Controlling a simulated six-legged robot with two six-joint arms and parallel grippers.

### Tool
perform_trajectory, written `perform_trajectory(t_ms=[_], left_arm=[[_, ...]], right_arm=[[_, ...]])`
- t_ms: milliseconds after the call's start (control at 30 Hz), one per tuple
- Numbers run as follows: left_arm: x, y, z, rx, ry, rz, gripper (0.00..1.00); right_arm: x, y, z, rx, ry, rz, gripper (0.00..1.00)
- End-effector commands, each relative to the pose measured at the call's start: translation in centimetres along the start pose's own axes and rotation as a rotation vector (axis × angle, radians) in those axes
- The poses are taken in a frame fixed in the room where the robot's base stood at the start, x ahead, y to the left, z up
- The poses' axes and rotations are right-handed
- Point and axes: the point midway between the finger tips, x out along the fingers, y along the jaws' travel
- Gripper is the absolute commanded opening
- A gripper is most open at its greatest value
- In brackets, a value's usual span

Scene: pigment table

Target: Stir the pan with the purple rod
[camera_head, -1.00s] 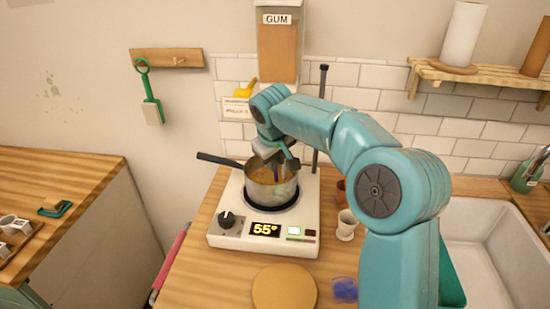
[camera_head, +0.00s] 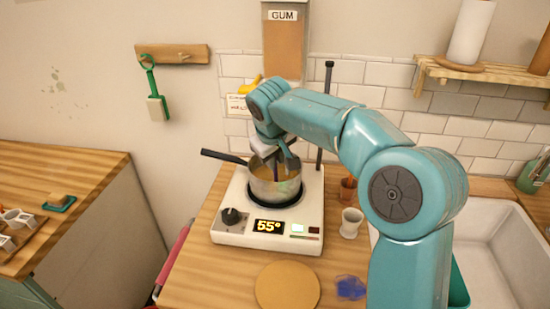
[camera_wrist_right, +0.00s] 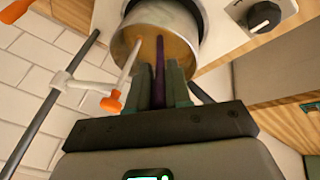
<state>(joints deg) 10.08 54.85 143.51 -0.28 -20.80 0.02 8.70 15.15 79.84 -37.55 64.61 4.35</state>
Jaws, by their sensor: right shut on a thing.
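A steel pan (camera_head: 275,185) with a dark handle sits on the white hot plate (camera_head: 227,235), whose display reads 55°. Orange-brown contents show inside the pan. My right gripper (camera_head: 277,158) is above the pan's opening. In the right wrist view my right gripper (camera_wrist_right: 160,92) is shut on the purple rod (camera_wrist_right: 160,60), which reaches down into the pan (camera_wrist_right: 180,25). A thin white stick with an orange end (camera_wrist_right: 118,88) also leans into the pan there. My left gripper is in neither view.
A dark upright stand rod (camera_head: 326,100) rises behind the hot plate. A white cup (camera_head: 351,222), a brown cup (camera_head: 348,190), a blue item (camera_head: 350,287) and a round wooden disc (camera_head: 287,286) are on the table. A sink (camera_head: 490,240) is at right.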

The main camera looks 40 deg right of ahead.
Motion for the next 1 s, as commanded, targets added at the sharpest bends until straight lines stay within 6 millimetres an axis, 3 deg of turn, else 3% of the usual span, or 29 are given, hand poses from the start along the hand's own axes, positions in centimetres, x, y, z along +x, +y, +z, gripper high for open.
perform_trajectory(t_ms=[800, 1000], left_arm=[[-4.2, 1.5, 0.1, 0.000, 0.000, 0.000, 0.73], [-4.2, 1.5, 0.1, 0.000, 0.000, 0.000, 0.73]], right_arm=[[-7.5, 0.0, -0.3, -0.001, 0.000, 0.000, 0.00], [-7.7, 0.0, -0.2, 0.000, -0.002, 0.000, 0.00]])
